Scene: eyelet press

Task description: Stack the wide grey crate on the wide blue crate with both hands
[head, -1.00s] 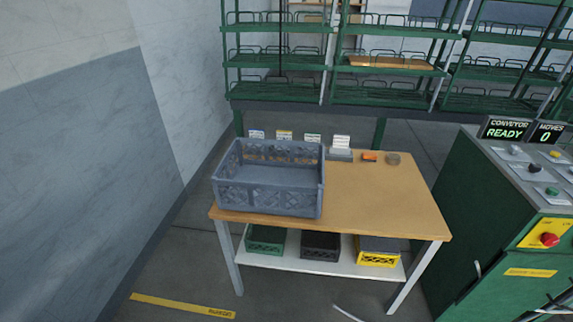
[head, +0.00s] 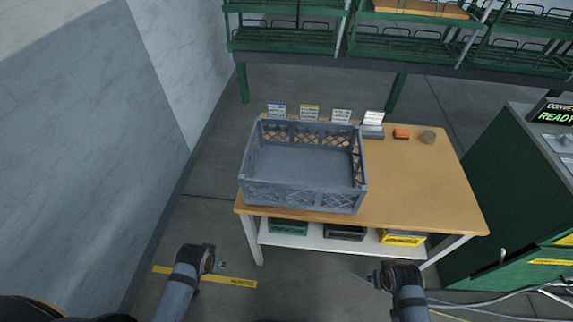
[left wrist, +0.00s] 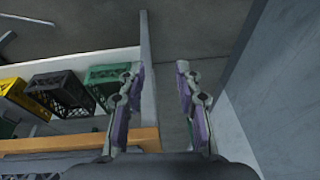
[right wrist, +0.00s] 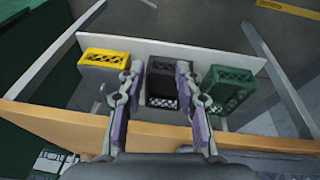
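A wide slate-grey crate (head: 302,168), bluish in this light, stands upright on the left part of the wooden table and looks empty. I see no separate wide blue crate in these views. My left gripper (left wrist: 160,68) is open and empty; in the head view it is low in front of the table's left end. My right gripper (right wrist: 160,67) is open and empty; in the head view it is low in front of the table's right half. Both are apart from the crate.
The wooden table (head: 420,190) is clear to the right of the crate, except for label stands, an orange item (head: 401,134) and a round item (head: 427,137) at the back. Small green, black and yellow crates sit on its lower shelf (head: 320,242). A green console stands right.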

